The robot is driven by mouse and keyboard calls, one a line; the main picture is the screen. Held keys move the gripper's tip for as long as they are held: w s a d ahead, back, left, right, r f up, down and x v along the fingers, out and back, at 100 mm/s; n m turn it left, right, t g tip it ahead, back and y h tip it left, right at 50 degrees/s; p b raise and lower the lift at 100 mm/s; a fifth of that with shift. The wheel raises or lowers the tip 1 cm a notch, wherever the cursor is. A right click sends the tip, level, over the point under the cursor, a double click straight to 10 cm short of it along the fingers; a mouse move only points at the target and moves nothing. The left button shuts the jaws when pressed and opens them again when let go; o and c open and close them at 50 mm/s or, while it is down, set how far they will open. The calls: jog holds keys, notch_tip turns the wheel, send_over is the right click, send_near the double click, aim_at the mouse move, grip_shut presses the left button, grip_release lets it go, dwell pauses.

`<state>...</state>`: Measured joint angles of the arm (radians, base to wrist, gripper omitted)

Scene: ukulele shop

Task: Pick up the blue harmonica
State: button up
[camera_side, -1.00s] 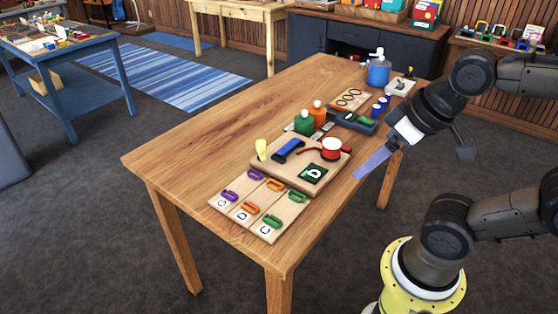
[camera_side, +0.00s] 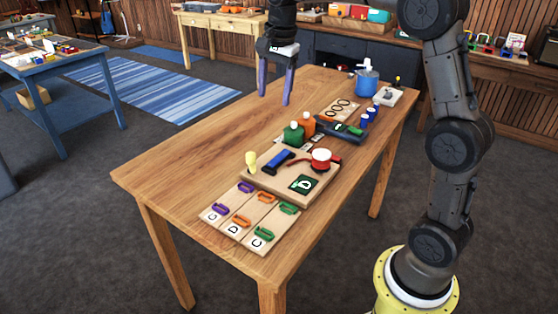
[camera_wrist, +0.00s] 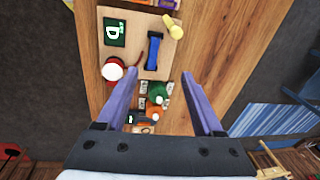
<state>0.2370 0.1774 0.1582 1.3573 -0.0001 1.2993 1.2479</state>
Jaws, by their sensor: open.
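The blue harmonica (camera_side: 276,161) lies on a wooden board (camera_side: 268,184) in the side view, between a pale yellow peg and a red item. In the wrist view the harmonica (camera_wrist: 154,52) sits near the top centre, lying along the picture's vertical. My gripper (camera_side: 274,98) is high above the table, towards its far left side in the side view, pointing down. Its two purple fingers (camera_wrist: 166,82) are wide apart with nothing between them. The harmonica is well below the gripper and apart from it.
On the board are a yellow peg (camera_side: 251,161), a red-and-white round item (camera_side: 321,159) and a green "D" card (camera_side: 303,184). Green (camera_side: 293,134) and orange (camera_side: 308,124) bottles stand behind it. Lettered panels (camera_side: 250,217) with coloured clips lie in front. The table's left side (camera_side: 180,165) is clear.

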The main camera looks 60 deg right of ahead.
jog(key=w+d+f+g, duration=0.2)
jog(key=w+d+f, duration=0.15)
jog(key=f, duration=0.35)
jog(key=m, duration=0.1)
send_over(279, 157)
jog(key=f, duration=0.9)
jog(key=shift+w+a, duration=0.1)
jog(key=shift+w, duration=0.25)
jog(key=shift+s+f, duration=0.2)
jog(key=shift+f, duration=1.35)
jog(key=shift+s+f, duration=0.15)
jog(key=shift+f, duration=1.4)
grip_shut()
